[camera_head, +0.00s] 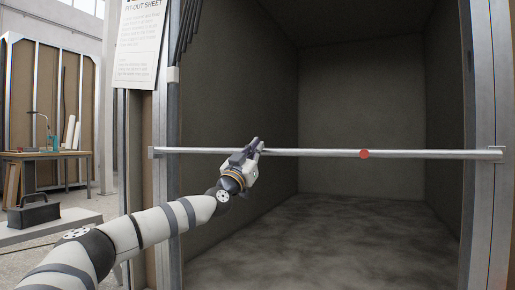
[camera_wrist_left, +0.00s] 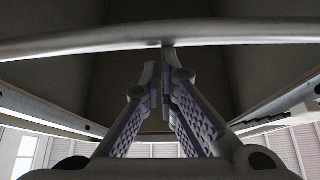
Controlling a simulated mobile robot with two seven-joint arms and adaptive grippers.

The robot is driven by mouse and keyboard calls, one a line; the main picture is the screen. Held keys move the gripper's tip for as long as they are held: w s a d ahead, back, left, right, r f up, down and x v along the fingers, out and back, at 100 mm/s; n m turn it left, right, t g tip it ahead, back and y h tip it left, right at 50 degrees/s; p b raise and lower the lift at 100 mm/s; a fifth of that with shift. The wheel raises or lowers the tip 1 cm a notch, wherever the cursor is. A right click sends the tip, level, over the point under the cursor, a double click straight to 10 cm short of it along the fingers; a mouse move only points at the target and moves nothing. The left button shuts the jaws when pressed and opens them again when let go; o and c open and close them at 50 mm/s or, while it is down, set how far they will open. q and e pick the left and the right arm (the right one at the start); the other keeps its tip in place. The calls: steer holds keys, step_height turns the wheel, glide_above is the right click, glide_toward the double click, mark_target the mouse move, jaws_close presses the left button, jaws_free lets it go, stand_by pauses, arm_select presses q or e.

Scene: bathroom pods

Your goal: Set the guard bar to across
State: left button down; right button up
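The guard bar (camera_head: 315,153) is a thin silver rail. It lies level across the front of the dark pod opening, from the left post to the right post, with a red disc (camera_head: 364,154) right of its middle. My left gripper (camera_head: 258,144) is at the bar, left of the bar's middle. In the left wrist view the bar (camera_wrist_left: 240,32) crosses just past the fingertips (camera_wrist_left: 165,50). The fingers are close together and look shut, with no bar seen between them. Whether the tips touch the bar is not clear. My right gripper is not in view.
A bracket (camera_head: 497,154) stands at the bar's right end on the metal post. A printed sheet (camera_head: 140,45) hangs at upper left. A workbench (camera_head: 45,154) and a dark toolbox (camera_head: 33,212) are far left. The pod floor (camera_head: 320,235) is clear.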

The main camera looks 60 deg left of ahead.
arm_select(q)
steer(key=shift+w+a+f, duration=0.1)
steer(key=shift+f, duration=0.35)
steer(key=shift+w+a+f, duration=0.1)
steer(key=shift+f, duration=0.35)
step_height(320, 180, up, 6)
steer(key=s+p, duration=0.1)
steer(key=p, duration=0.3)
steer(key=d+v, duration=0.1)
steer(key=v, duration=0.9)
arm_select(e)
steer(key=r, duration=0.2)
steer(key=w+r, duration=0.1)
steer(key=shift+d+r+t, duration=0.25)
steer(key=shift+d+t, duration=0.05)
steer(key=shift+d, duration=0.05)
arm_select(q)
steer(key=shift+d, duration=0.1)
